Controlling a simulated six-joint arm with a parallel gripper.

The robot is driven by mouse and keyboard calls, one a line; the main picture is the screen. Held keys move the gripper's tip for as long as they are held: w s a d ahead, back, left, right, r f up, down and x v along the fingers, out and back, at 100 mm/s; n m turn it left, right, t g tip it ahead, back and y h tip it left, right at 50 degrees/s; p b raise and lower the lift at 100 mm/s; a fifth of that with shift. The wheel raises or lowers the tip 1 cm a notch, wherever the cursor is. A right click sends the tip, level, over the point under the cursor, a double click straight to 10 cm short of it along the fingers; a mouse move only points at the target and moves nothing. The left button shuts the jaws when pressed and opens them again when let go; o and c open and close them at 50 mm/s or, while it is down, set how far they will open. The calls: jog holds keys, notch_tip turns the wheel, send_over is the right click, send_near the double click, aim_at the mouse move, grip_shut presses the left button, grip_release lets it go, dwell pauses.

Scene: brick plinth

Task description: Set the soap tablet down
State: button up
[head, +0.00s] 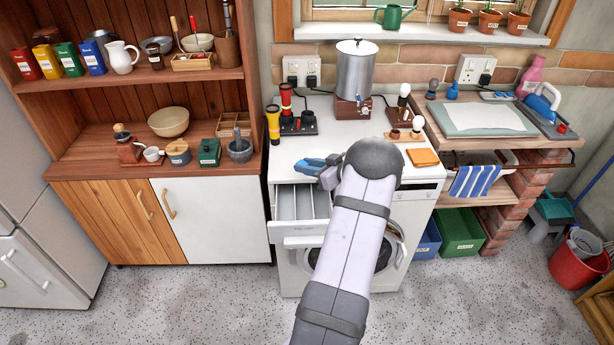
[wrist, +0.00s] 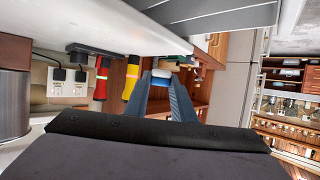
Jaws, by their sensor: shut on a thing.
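The soap tablet (wrist: 161,81), blue and white, sits between the two fingertips of my gripper (wrist: 161,86) in the wrist view. My gripper is shut on it. In the head view my gripper (head: 308,166) is over the front left of the white washing machine (head: 345,152), above the pulled-out detergent drawer (head: 296,206). The drawer has several long grey compartments and looks empty. Its ribbed grey part also shows at the top of the wrist view (wrist: 222,18).
On the machine top stand red and yellow torches (head: 273,124), a steel urn (head: 355,70), a bulb stand (head: 404,128) and an orange sponge-like block (head: 422,157). The front left of the top looks clear.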

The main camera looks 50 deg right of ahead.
notch_tip(320, 180, down, 4)
jog(key=shift+r+p, duration=0.1)
jog(key=shift+p, duration=0.2)
dwell(0.4)
jog(key=shift+f, duration=0.5)
jog(key=shift+f+b, duration=0.15)
jog(key=shift+b, duration=0.2)
jog(key=o, duration=1)
